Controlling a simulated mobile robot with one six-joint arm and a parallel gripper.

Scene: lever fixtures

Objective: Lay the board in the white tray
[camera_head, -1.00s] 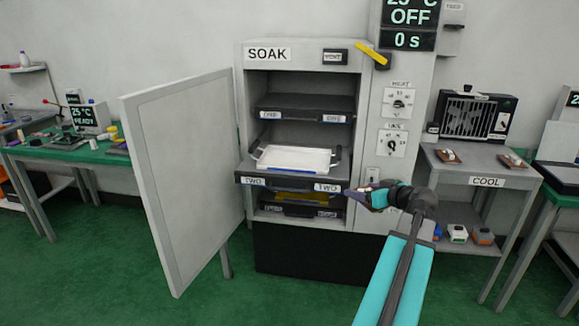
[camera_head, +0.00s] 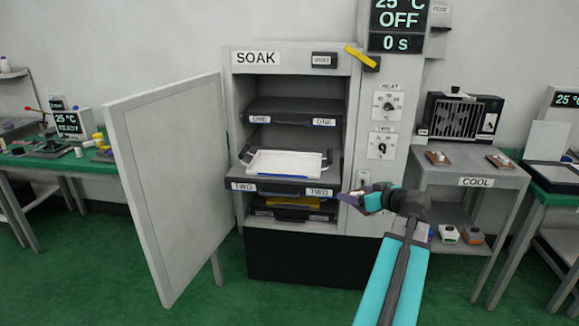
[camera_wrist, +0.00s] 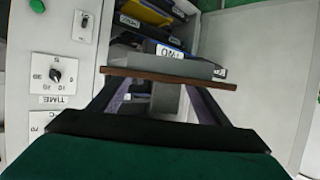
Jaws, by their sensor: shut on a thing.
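My gripper (camera_head: 354,197) is in front of the right side of the SOAK cabinet, beside the TWO shelf's front edge. In the wrist view it (camera_wrist: 165,88) is shut on the board (camera_wrist: 168,79), a thin brown strip seen nearly edge-on across both fingers. In the head view I cannot make out the board clearly. The white tray (camera_head: 287,174) is a shallow rectangle on the pulled-out TWO shelf (camera_head: 245,185). Its inside looks empty. The gripper and board are apart from it, to its right.
The cabinet door (camera_head: 170,190) stands open to the left. The ONE shelf (camera_head: 290,106) is above the tray; another shelf with something yellow (camera_head: 302,202) is below. Dials (camera_head: 387,105) are on the right panel. The COOL table (camera_head: 477,170) stands at the right with small boards.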

